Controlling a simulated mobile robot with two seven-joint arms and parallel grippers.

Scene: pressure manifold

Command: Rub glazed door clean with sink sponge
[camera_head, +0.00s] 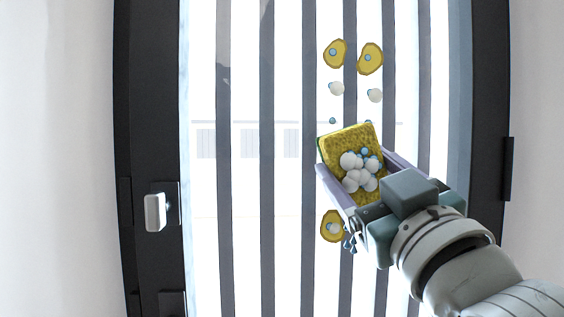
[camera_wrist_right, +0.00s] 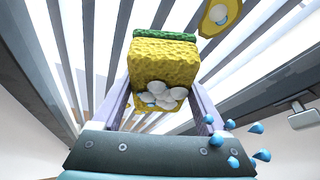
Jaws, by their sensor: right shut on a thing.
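The glazed door (camera_head: 285,240) fills the middle of the head view, with dark vertical bars across bright glass. Yellow-brown stains (camera_head: 335,53) mark the glass near the top, with another one (camera_head: 370,58) beside it and one lower down (camera_head: 329,226). My right gripper (camera_head: 352,178) is shut on the yellow sponge (camera_head: 350,139), which has a green layer and white foam on it. The sponge also shows between the fingers in the right wrist view (camera_wrist_right: 160,65), with a stain (camera_wrist_right: 215,18) above right. Whether the sponge touches the glass I cannot tell. My left gripper is not in view.
A white door handle (camera_head: 154,212) sits on the dark frame at the left. White foam blobs (camera_head: 337,89) and blue drops show near the upper stains. Blue drops (camera_wrist_right: 233,141) also show beside the gripper in the wrist view. White walls flank the door.

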